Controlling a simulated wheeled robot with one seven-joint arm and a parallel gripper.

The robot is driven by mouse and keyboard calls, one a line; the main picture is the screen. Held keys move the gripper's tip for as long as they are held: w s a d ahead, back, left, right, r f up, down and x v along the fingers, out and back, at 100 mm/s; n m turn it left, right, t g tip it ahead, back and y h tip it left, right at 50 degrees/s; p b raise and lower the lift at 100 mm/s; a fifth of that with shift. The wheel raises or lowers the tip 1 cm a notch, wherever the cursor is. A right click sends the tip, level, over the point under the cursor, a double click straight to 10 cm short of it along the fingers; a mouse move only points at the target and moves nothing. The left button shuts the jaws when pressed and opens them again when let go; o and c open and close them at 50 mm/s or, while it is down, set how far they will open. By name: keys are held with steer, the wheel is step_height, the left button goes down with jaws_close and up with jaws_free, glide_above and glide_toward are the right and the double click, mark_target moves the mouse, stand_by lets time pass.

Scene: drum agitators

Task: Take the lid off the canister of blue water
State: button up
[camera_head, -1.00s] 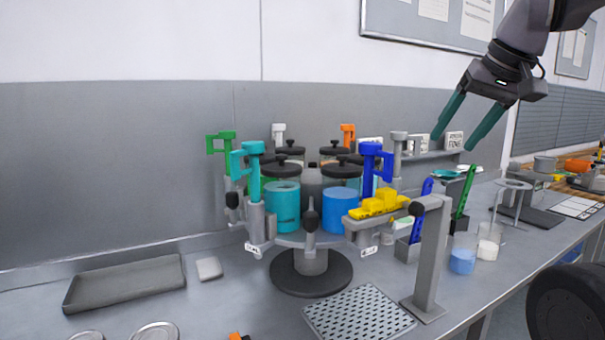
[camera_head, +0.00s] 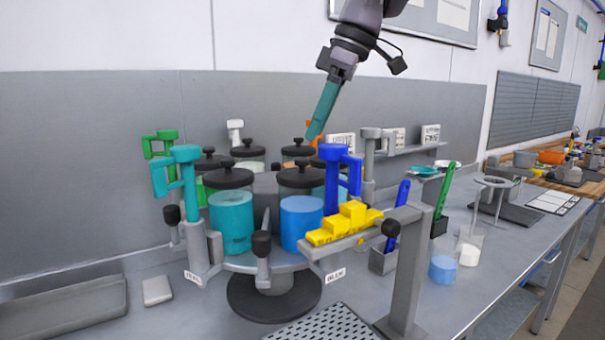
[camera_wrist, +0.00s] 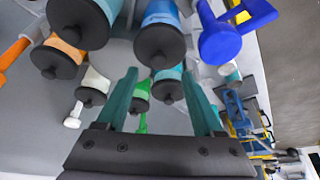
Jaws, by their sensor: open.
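The canister of blue water (camera_head: 301,222) stands at the front right of the round carousel, with a black knobbed lid (camera_head: 301,178) on it. In the wrist view the blue canister (camera_wrist: 162,14) and its black lid (camera_wrist: 159,46) are at the top middle, beyond the fingertips. My gripper (camera_head: 315,134) is above the carousel, pointing down, seen nearly edge-on in the head view. Its two teal fingers (camera_wrist: 159,75) are apart in the wrist view, with nothing held between them. The tips are apart from the blue canister's lid.
A teal canister (camera_head: 231,220) stands to the left of the blue one. A blue post (camera_head: 334,180) and a yellow block (camera_head: 345,222) on a grey arm (camera_head: 388,222) are close on the right. Other lidded canisters and posts crowd the back. Open air lies above the lids.

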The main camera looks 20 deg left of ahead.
mark_target(302, 159)
steer(key=shift+x, duration=3.1)
steer(key=shift+a, duration=0.1)
jaws_close()
